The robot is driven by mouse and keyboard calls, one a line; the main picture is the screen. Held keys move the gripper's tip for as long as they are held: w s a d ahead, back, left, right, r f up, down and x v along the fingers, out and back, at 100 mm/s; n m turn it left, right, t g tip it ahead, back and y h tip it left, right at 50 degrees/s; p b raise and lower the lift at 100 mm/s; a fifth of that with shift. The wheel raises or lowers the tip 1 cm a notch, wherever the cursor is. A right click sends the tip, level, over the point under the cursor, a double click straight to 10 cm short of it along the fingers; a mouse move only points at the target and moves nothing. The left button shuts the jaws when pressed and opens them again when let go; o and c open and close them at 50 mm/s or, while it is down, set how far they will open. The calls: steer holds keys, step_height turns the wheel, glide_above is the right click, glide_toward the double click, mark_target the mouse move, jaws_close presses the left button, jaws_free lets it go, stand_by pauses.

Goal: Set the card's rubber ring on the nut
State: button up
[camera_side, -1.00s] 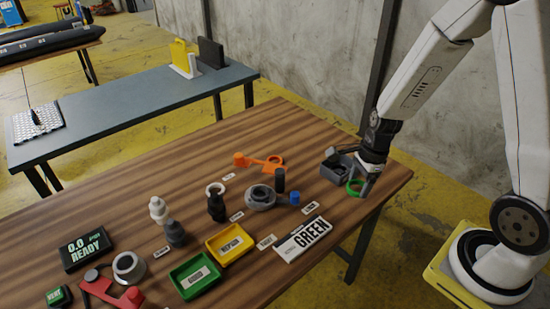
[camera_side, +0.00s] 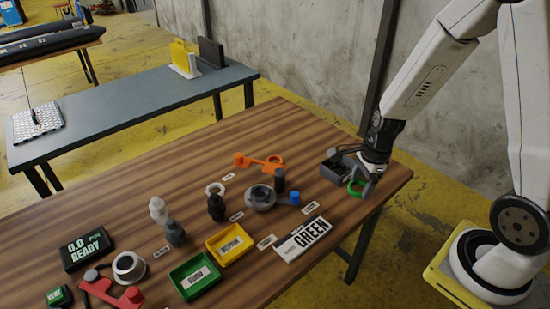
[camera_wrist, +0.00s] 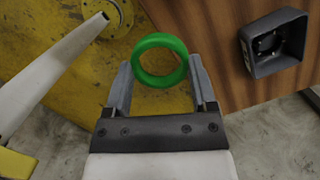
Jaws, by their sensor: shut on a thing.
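The card (camera_side: 303,240) lies near the table's front edge and reads "GREEN". A green rubber ring (camera_side: 354,189) is at the table's right end. My gripper (camera_side: 364,189) is shut on it. In the wrist view the ring (camera_wrist: 136,61) sits between the two fingertips of my gripper (camera_wrist: 160,66), its hole open to the camera. A pale, nut-like ring (camera_side: 216,187) shows at the top of a dark stand (camera_side: 216,208) mid-table; I cannot tell for sure that it is the nut.
A grey open box (camera_side: 337,169) stands just left of my gripper; it also shows in the wrist view (camera_wrist: 273,43). An orange part (camera_side: 258,162), a grey round fitting (camera_side: 260,197), a yellow tray (camera_side: 229,252) and a green tray (camera_side: 194,290) lie further left.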

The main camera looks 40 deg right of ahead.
steer(key=w+a, duration=0.7)
steer(key=w, duration=0.4)
steer(key=w+a+r, duration=0.1)
steer(key=w+a, duration=0.6)
steer(key=w, duration=0.4)
steer(key=shift+w+r, duration=0.15)
steer(key=shift+r, duration=0.1)
steer(key=shift+f, duration=0.2)
steer(key=shift+f, duration=4.2)
steer(key=shift+f, duration=0.55)
steer(key=o, duration=1.1)
steer(key=shift+r, duration=0.2)
